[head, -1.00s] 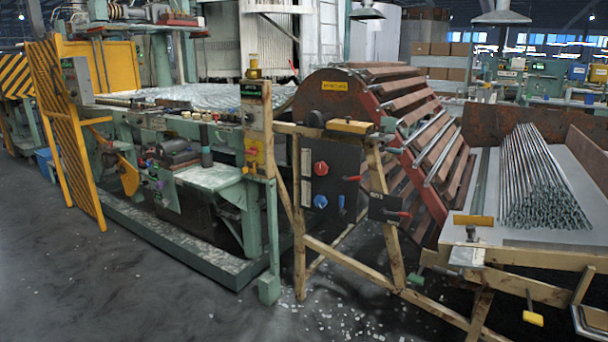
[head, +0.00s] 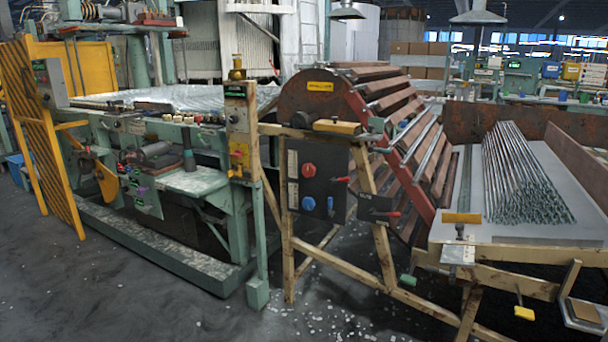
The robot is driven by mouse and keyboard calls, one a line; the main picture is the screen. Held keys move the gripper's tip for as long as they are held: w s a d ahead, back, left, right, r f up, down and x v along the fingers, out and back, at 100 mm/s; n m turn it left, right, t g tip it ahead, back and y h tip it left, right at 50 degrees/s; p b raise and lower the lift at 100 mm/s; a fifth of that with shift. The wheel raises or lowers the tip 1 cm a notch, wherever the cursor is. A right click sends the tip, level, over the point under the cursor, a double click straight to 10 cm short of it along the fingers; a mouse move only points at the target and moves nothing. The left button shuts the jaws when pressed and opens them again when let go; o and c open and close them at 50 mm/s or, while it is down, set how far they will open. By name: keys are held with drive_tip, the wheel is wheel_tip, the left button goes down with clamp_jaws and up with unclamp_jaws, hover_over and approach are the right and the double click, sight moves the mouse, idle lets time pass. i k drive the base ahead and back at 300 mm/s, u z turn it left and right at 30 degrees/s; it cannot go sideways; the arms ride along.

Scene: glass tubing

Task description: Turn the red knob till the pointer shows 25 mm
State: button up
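The red knob (head: 309,170) is on a dark panel (head: 340,180) fixed to the wooden frame at the middle of the head view. A blue knob (head: 308,203) sits just below it on the same panel. A pale scale strip (head: 292,165) is left of the red knob; its marks and any pointer are too small to read. My gripper is not in view.
A slatted drum (head: 390,120) stands behind the panel. Red-handled levers (head: 393,214) stick out to its right. A trough (head: 590,233) holds a bundle of glass tubes (head: 520,175). Open floor (head: 140,300) with scattered glass bits lies at the front left.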

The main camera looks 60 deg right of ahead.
sight(308, 170)
drive_tip(key=i, duration=0.9)
drive_tip(key=u, duration=0.05)
